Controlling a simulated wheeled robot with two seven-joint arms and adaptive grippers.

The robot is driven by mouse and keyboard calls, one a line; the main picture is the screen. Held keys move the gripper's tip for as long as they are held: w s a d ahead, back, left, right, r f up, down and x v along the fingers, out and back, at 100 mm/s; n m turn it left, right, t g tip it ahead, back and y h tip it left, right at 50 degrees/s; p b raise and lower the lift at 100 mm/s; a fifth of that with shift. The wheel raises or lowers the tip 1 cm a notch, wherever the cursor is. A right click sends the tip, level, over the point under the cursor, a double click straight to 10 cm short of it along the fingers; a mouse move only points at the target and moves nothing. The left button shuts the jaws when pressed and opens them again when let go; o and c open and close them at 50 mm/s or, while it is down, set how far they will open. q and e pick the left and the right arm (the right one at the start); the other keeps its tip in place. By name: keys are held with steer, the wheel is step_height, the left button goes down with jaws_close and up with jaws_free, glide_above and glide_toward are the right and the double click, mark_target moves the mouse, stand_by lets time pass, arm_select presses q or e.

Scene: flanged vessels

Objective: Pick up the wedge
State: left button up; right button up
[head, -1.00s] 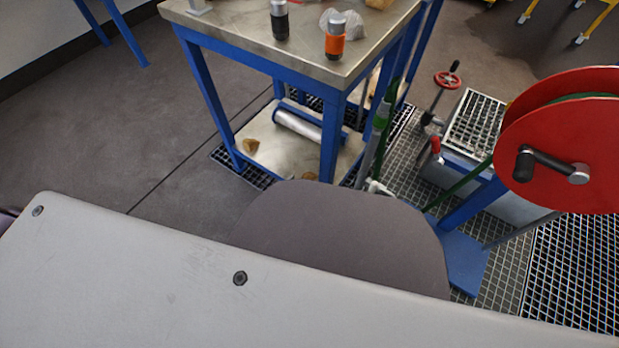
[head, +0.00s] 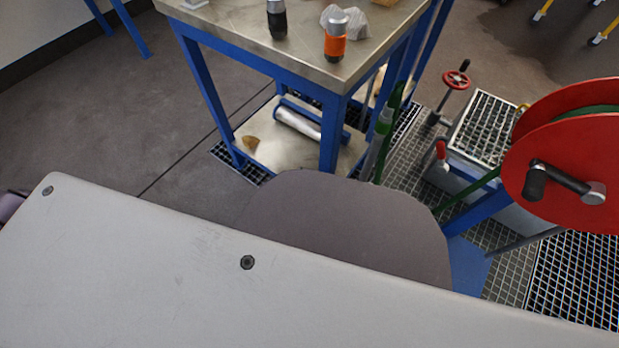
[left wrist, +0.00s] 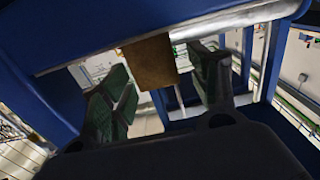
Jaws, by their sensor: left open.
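A brown block (left wrist: 148,62), which looks like the wedge, shows in the left wrist view between the spread fingers of my left gripper (left wrist: 160,88). The gripper is open, with one dark finger on each side of the block. The block lies against a pale metal edge beside a blue frame. I cannot tell whether either finger touches it, and its full shape is not clear. In the head view a small brown piece (head: 251,142) lies on the lower shelf of the blue table; I cannot tell if it is the same thing. My right gripper is not in view.
The metal-topped table (head: 225,30) bears a black cylinder (head: 277,20), an orange-banded one (head: 336,42) and a pale lump. A metal roller (head: 298,121) lies on its lower shelf. A red reel (head: 560,150) and a red handwheel (head: 456,81) stand right. Floor at left is clear.

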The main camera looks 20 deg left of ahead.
mark_target(306, 179)
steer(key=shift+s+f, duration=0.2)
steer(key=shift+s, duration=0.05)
arm_select(q)
steer(key=c, duration=1.1)
steer(key=shift+r, duration=0.15)
steer(key=shift+r+p, duration=1.4)
steer(key=shift+r, duration=0.45)
step_height(306, 179, up, 5)
steer(key=p, duration=0.3)
steer(key=shift+r+p, duration=0.3)
steer(key=shift+r, duration=0.15)
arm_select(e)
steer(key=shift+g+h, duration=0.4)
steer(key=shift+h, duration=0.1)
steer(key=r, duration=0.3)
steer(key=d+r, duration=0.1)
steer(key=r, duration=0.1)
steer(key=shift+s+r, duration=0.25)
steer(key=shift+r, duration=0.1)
